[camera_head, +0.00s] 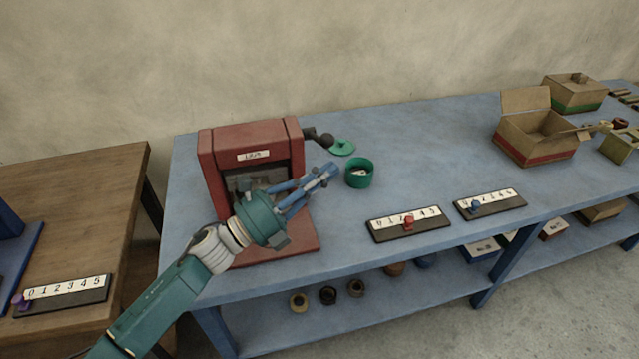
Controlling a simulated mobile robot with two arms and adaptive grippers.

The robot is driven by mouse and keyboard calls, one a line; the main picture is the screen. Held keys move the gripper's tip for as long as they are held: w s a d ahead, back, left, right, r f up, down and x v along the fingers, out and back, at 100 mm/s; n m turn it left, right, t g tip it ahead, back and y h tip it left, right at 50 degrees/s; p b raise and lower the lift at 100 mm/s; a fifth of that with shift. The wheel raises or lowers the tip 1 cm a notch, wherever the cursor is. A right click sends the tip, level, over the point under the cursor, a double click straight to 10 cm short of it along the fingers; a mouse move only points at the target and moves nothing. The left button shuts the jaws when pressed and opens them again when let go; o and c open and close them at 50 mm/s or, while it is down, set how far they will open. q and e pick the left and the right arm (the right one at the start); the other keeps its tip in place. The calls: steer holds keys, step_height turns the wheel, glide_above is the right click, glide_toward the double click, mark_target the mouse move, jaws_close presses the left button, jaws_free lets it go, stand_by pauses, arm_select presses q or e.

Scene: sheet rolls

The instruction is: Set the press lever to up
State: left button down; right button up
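The red press (209,160) stands at the left end of the blue table, with a white label on its top front. Its dark lever (325,139) sticks out from the upper right side, short in this view and ending in a round black knob; its exact angle is hard to tell. My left gripper (328,172) is in front of the press, its fingertips close together just below the knob in the picture, with a small gap visible between them and the knob. Nothing shows between the fingertips. The gripper hides part of the press opening. My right gripper is out of view.
A green cup (359,180) and green lid (342,147) lie just right of the fingertips. Two number strips (410,235) (490,209) lie near the front edge. An open cardboard box (530,155) stands farther right. The middle back of the table is clear.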

arm_select(q)
steer(key=shift+w+a+r, duration=0.3)
steer(key=shift+w+r, duration=0.1)
steer(key=r+n+p, duration=0.1)
steer(key=w+r+n+p, duration=0.1)
steer(key=r+p, duration=0.1)
steer(key=r+y+p, duration=0.1)
steer(key=shift+w+a+r+n+t, duration=0.25)
steer(key=shift+r+n+t, duration=0.05)
steer(key=shift+r+n, duration=0.1)
steer(key=shift+f, duration=0.15)
